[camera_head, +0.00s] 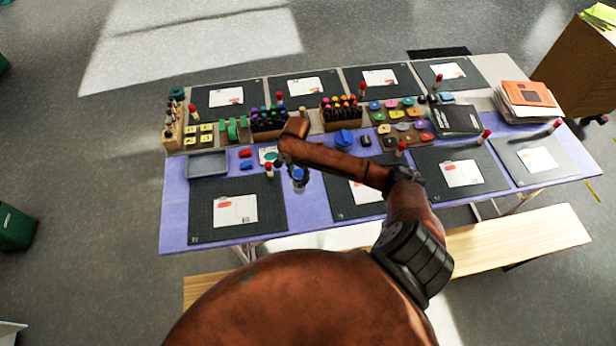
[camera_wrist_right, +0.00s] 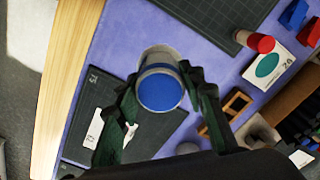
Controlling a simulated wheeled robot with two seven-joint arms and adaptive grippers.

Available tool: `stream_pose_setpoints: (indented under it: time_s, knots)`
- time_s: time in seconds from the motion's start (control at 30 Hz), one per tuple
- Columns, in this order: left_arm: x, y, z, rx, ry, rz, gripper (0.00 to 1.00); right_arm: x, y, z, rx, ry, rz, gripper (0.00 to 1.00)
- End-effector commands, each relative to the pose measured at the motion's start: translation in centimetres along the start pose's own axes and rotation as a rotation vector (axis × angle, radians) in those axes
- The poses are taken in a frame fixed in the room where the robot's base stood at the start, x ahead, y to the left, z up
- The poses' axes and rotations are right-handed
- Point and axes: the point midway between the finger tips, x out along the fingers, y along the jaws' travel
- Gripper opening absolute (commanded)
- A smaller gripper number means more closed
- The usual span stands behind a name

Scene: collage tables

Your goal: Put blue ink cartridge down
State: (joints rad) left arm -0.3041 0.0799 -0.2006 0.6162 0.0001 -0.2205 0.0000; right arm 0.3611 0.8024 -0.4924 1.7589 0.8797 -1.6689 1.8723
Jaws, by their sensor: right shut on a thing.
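The blue ink cartridge (camera_wrist_right: 161,90) is a short round cylinder with a blue face and a greyish rim. My right gripper (camera_wrist_right: 158,78) is shut on it, with one dark finger on each side. In the head view the cartridge shows as a small blue top (camera_head: 298,174) between my right gripper's fingers (camera_head: 299,182), over the purple table (camera_head: 175,220) between two dark mats. I cannot tell whether its underside touches the table. My left gripper is not in view.
A dark mat (camera_head: 205,225) with a white card lies left of the gripper. A red-capped glue stick (camera_head: 269,170) and a card with a teal oval (camera_wrist_right: 267,66) are close by. A grey tray (camera_head: 207,164) and pen boxes (camera_head: 270,124) stand further off. A bench (camera_head: 520,238) runs along the near side.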

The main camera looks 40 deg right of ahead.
Motion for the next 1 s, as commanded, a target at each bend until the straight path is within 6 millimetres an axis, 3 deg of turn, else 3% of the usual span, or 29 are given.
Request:
stream_pose_setpoints:
  time_s: [0.1,0.3,0.47,0.7,1.0]
  knots:
    - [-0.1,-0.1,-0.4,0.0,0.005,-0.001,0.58,2.2,-0.1,-2.1,0.004,0.001,0.003,0.08]
    - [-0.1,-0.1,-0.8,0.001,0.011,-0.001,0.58,4.8,-0.4,-4.2,0.002,0.0,0.0,0.08]
    - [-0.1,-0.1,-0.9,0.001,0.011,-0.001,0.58,5.7,-0.4,-4.9,0.0,-0.001,-0.001,0.08]
    - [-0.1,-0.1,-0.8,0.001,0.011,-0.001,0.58,8.7,-0.4,-5.2,0.0,0.0,0.0,0.08]
    - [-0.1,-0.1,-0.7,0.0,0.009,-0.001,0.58,9.0,-0.4,-5.2,-0.001,0.001,-0.002,0.08]
